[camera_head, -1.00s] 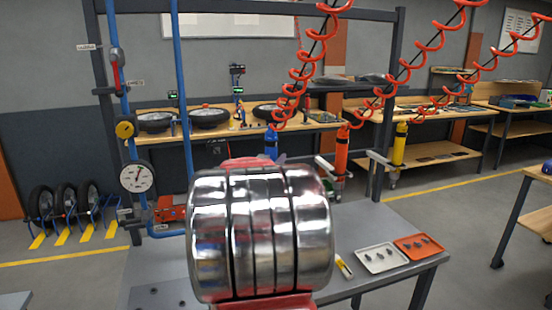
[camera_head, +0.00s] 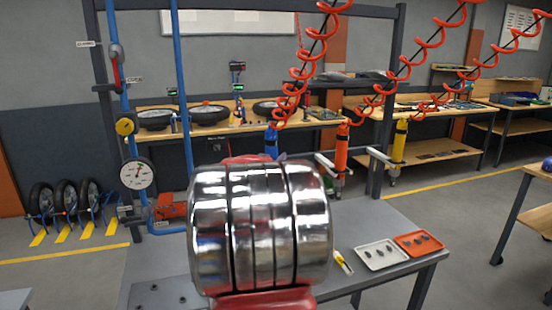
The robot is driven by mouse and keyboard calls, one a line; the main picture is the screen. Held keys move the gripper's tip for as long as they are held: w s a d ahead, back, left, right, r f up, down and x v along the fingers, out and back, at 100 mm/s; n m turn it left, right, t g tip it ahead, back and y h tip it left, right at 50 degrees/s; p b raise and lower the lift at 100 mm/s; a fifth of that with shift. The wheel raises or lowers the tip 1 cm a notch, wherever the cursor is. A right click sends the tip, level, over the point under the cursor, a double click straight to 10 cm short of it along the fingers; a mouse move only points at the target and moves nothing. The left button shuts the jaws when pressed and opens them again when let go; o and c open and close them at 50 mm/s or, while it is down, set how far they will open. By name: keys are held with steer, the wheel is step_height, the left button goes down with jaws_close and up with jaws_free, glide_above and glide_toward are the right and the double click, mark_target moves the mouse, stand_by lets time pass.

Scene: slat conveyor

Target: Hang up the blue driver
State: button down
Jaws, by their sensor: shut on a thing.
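The blue driver (camera_head: 271,141) is upright at the lower end of a red coiled hose, behind the middle of the grey bench. Only its upper part shows. My large chrome arm link (camera_head: 258,228) hides its lower part. My gripper is hidden behind this link, so its jaws and their contact with the driver cannot be seen. The orange driver (camera_head: 341,150) and the yellow driver (camera_head: 399,146) are upright to the right, each on its own red coiled hose, with grey brackets (camera_head: 380,157) beside them.
The grey bench (camera_head: 385,218) holds a white tray (camera_head: 364,262) and an orange tray (camera_head: 402,247) with small dark parts, and a yellow-and-white item (camera_head: 343,263). A dark frame post (camera_head: 387,110) and a blue pipe (camera_head: 184,100) rise around the bench. A round gauge (camera_head: 138,174) stands left.

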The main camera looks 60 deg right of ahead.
steer(key=shift+f, duration=0.25)
stand_by(0.6)
steer(key=c, duration=1.3)
jaws_free()
steer(key=shift+f, duration=0.15)
steer(key=v, duration=1.3)
steer(key=shift+s+a, duration=0.15)
steer(key=shift+a, duration=0.25)
